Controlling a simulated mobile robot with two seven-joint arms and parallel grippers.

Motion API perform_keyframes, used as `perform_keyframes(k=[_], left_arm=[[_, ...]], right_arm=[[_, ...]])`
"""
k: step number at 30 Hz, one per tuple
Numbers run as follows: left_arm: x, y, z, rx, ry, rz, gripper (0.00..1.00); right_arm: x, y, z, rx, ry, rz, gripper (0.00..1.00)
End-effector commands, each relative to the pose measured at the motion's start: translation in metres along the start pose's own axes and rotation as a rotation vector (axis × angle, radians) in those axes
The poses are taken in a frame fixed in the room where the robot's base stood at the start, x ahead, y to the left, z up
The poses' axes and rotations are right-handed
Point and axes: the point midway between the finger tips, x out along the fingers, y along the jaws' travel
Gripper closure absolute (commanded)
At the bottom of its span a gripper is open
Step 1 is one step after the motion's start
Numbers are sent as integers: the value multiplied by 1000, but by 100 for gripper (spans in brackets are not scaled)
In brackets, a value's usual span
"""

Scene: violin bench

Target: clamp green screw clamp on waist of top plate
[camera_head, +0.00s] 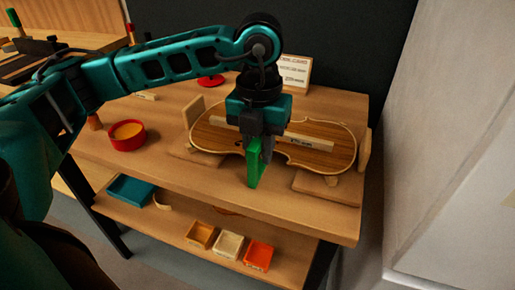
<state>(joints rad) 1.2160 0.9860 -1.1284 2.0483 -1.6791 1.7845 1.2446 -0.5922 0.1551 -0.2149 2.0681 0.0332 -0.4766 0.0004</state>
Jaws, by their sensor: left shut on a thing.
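The violin top plate (325,151) lies flat on the bench, raised on supports, with a pale labelled strip along its middle. My left gripper (258,150) points down over the waist of the plate and is shut on the green screw clamp (254,165). The clamp is upright at the near edge of the waist. Its upper part is partly hidden by the fingers, and I cannot tell whether it touches the plate. My right gripper is not in view.
Wooden end blocks (193,112) flank the plate. A red bowl (128,136) stands at the left of the bench (165,173), with a small sign (295,72) at the back. The lower shelf holds a teal tray (131,190) and several small bins, including an orange one (258,256).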

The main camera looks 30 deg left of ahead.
Motion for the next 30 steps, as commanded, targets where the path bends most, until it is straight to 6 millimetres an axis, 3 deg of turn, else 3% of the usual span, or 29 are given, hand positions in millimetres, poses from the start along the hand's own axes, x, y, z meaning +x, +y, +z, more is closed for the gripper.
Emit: perform_keyframes(k=[30], left_arm=[[-1,0,26,-1,-2,0,100]], right_arm=[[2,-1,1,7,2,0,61]])
